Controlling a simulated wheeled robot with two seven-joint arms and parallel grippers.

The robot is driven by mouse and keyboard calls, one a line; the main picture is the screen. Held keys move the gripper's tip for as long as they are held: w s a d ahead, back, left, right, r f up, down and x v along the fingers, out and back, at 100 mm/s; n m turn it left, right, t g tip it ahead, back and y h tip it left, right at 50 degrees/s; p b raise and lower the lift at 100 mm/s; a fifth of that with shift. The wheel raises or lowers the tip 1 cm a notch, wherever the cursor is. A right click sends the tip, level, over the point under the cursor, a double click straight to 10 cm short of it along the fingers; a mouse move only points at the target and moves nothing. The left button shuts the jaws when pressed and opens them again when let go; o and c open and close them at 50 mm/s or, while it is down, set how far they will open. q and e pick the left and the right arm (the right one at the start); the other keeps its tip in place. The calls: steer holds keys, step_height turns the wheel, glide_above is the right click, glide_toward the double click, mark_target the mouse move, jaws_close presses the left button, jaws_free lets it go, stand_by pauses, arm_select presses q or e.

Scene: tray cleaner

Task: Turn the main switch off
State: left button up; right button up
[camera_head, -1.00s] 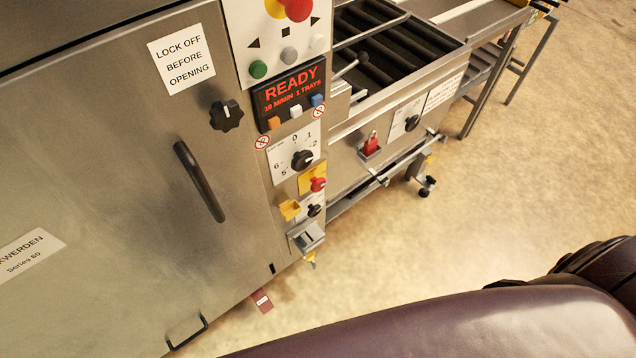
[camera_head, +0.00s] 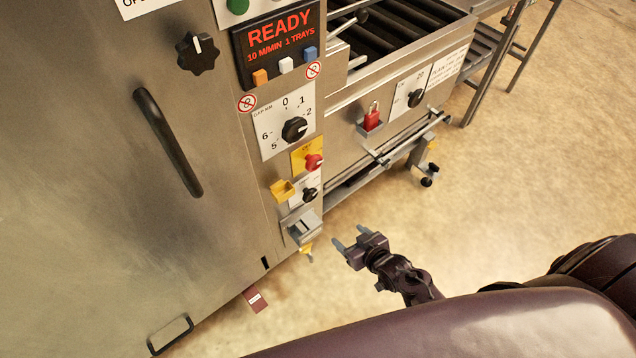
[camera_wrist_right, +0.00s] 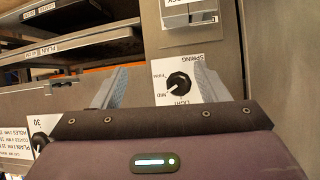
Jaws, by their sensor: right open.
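A red rotary knob (camera_head: 314,161) on a yellow plate (camera_head: 298,158) sits on the machine's front column in the head view; it looks like the main switch, but its lettering is too small to read. My right gripper (camera_head: 349,238) is open and empty, below and to the right of the knob and apart from it, its fingers pointing toward the column. In the right wrist view my open fingers (camera_wrist_right: 160,70) frame a black knob (camera_wrist_right: 179,84) on a white plate marked SPRING and LIGHT. The red knob is not seen there. My left gripper is out of view.
Close below the red knob are a yellow bracket (camera_head: 283,190), a black knob (camera_head: 310,194) and a grey box (camera_head: 302,228). A black gap dial (camera_head: 294,129) sits above. A red padlock (camera_head: 373,116) hangs to the right. The floor around my gripper is clear.

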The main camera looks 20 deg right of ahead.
steer(key=w+r+t+y+b, duration=0.2)
steer(key=w+r+t+b, duration=0.3)
steer(key=r, duration=0.4)
steer(key=n+y, duration=0.2)
glide_toward(316, 164)
steer(key=w, duration=0.1)
steer(key=shift+t, duration=0.3)
steer(key=x, duration=0.6)
steer(key=shift+w+a, duration=0.25)
steer(key=shift+a, duration=0.15)
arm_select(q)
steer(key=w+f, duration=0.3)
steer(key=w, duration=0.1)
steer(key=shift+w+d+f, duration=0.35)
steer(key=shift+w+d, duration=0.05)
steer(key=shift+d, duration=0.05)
arm_select(e)
steer(key=shift+w+a+f, duration=0.1)
steer(key=shift+w+a, duration=0.15)
steer(key=shift+w, duration=0.45)
steer(key=c, duration=1)
steer(key=shift+o, duration=0.2)
